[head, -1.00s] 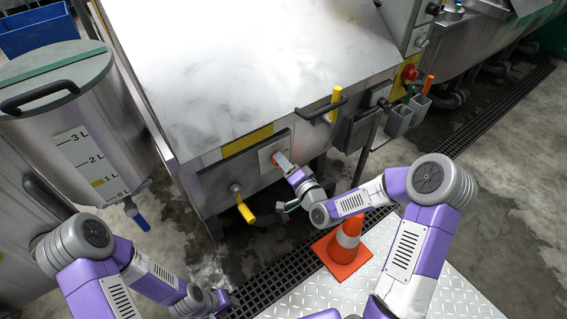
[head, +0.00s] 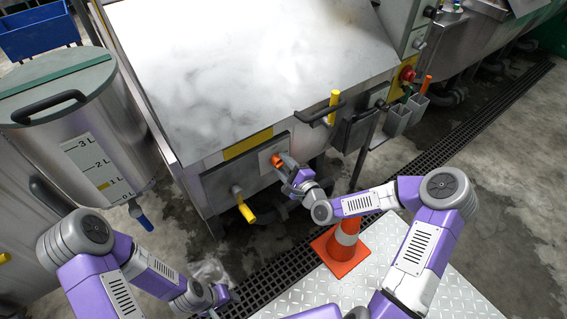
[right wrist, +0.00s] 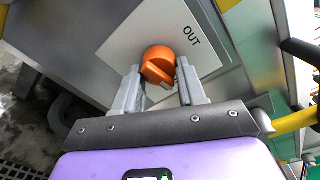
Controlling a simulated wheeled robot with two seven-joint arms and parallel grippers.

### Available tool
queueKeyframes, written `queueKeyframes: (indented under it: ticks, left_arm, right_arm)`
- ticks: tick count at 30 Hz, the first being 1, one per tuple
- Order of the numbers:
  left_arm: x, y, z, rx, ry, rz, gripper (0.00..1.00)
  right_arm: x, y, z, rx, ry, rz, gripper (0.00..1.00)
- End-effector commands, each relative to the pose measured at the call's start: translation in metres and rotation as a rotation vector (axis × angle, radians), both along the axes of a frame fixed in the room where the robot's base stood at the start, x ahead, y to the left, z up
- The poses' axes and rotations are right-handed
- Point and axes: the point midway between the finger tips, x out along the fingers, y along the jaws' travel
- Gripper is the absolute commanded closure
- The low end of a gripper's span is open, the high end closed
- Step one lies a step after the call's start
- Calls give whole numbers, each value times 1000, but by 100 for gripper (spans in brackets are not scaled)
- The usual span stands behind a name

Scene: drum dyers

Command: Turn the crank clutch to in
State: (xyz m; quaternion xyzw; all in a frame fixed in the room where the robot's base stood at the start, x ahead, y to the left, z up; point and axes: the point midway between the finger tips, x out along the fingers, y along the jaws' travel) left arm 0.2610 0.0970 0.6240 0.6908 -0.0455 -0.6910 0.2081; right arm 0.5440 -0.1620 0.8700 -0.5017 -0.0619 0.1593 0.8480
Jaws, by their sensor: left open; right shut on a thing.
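The crank clutch is an orange knob (head: 276,160) on a pale plate on the front of the steel machine. In the right wrist view the knob (right wrist: 158,62) has a raised grip bar, and the word OUT (right wrist: 191,36) is printed up and right of it. No other position word shows there. My right gripper (head: 283,163) is shut on the knob, with one finger on each side in the right wrist view (right wrist: 158,84). My left gripper (head: 217,296) is low in the head view, away from the machine, open; its fingers are small and unclear.
A yellow-handled valve (head: 245,211) sticks out left of the knob. A black handle with a yellow grip (head: 334,107) is to the right. An orange cone (head: 342,247) stands below my right forearm. A steel drum (head: 88,160) stands at the left.

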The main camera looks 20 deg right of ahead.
Motion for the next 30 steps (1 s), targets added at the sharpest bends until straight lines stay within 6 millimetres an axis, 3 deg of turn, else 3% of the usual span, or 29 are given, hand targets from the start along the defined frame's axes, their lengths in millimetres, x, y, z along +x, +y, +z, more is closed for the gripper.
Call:
queueKeyframes:
  ticks: [10, 27, 28, 30]
  left_arm:
    - [0, 0, 6, 0, 0, 0, 57]
    - [0, 0, 7, 0, 0, 0, 57]
    - [0, 0, 7, 0, 0, 0, 57]
    - [0, 0, 7, 0, 0, 0, 57]
  right_arm:
    - [0, 0, -1, 141, 52, 0, 90]
    - [0, 0, -1, 167, 63, 0, 90]
    - [0, 0, -1, 167, 63, 0, 56]
    - [0, 0, -1, 167, 62, 0, 46]
